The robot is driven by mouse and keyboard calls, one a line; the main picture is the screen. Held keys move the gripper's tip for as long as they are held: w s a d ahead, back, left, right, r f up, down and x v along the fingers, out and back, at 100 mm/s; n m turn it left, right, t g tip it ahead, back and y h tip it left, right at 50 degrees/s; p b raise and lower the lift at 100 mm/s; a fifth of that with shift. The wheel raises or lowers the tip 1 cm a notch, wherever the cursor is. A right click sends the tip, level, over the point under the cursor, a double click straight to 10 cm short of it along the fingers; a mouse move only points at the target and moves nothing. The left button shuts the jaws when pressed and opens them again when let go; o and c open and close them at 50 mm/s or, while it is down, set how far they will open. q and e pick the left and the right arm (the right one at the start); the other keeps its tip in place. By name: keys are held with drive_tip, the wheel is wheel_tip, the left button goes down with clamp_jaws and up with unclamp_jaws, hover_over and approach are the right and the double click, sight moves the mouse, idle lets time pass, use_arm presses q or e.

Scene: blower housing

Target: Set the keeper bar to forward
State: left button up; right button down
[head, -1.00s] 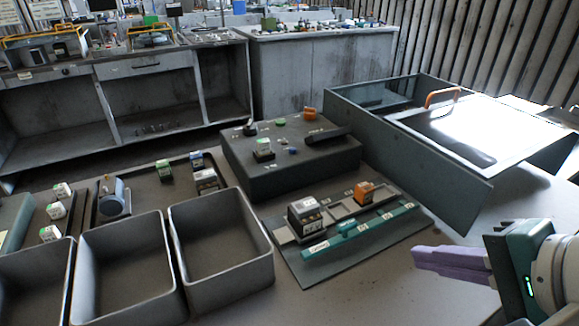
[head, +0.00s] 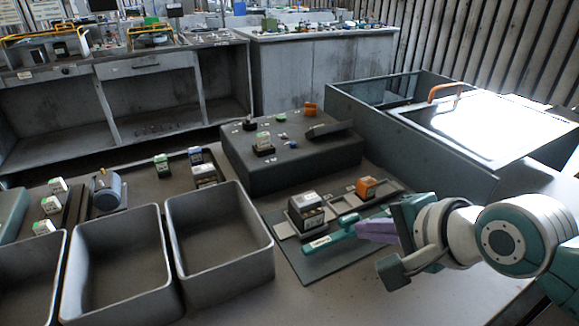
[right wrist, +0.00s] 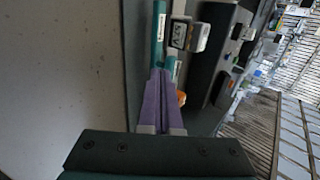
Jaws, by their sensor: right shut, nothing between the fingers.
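The teal bar (head: 320,243), which I take to be the keeper bar, lies along the front of a dark base plate (head: 318,273). It has a raised teal piece near its middle and white labels. My right gripper (head: 359,230) is shut, its purple fingers at the bar's raised piece and hiding the bar's right part. In the right wrist view the closed fingertips (right wrist: 160,74) overlap the teal bar (right wrist: 159,25); I cannot tell whether they touch. The setting is too small to read. My left gripper is not in view.
A dark block with a white top (head: 307,205) and an orange block (head: 366,187) sit behind the bar. A dark raised box (head: 270,176) stands behind the plate. Grey open bins (head: 222,265) stand left. A large lidded case (head: 440,150) stands right.

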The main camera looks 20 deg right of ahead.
sight(351, 219)
drive_tip(key=shift+w, duration=0.5)
drive_tip(key=shift+w, duration=0.4)
drive_tip(key=w, duration=0.2)
drive_tip(key=shift+w+a, duration=0.2)
drive_tip(key=shift+w, duration=0.1)
drive_tip(key=shift+s, duration=0.1)
